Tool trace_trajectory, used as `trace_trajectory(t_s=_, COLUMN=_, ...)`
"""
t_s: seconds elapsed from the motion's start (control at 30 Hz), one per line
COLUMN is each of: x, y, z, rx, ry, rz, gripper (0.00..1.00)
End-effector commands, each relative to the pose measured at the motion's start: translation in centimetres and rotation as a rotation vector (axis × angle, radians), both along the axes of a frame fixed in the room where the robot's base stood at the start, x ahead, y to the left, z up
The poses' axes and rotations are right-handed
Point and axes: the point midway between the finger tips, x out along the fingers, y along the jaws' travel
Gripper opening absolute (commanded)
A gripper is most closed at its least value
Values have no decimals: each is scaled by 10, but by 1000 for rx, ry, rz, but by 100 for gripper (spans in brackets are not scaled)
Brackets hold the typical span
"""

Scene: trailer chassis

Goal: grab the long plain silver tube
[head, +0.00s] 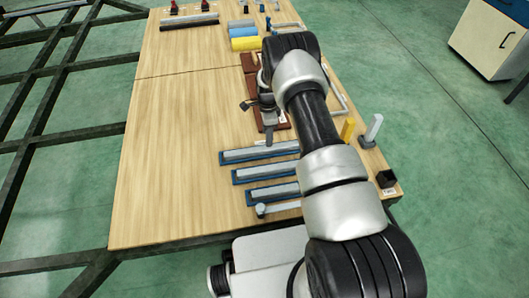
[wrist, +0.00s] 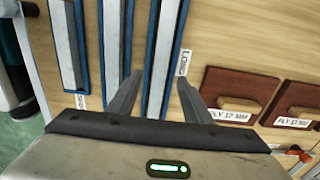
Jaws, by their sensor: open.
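Silver bars lie in blue holders on the wooden table. In the head view, the far one (head: 260,153) lies just in front of my gripper (head: 268,132). In the wrist view, this silver tube (wrist: 160,55) lies in its blue holder beside a label that seems to read "LONG" (wrist: 181,66). My gripper (wrist: 160,80) is open, with one finger to each side of this tube and no visible grip on it. The fingers' height above it is hard to tell. More silver bars in blue holders lie to the left (wrist: 113,50), (wrist: 68,50).
Brown plates (wrist: 237,95) with wooden blocks and "PLY" labels lie to the right in the wrist view. Yellow and blue rolls (head: 245,43) lie farther back. Upright posts (head: 374,126) stand at the table's right edge. The left of the table (head: 170,150) is clear.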

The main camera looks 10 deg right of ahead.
Motion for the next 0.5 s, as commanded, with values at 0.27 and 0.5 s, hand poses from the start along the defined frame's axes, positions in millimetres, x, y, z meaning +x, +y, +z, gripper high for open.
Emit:
trace_trajectory(t_s=0.27, x=0, y=0, z=-22, rx=0, ry=-1, rz=0, gripper=45)
trace_trajectory(t_s=0.5, x=0, y=-2, z=-53, rx=0, ry=0, rz=1, gripper=45)
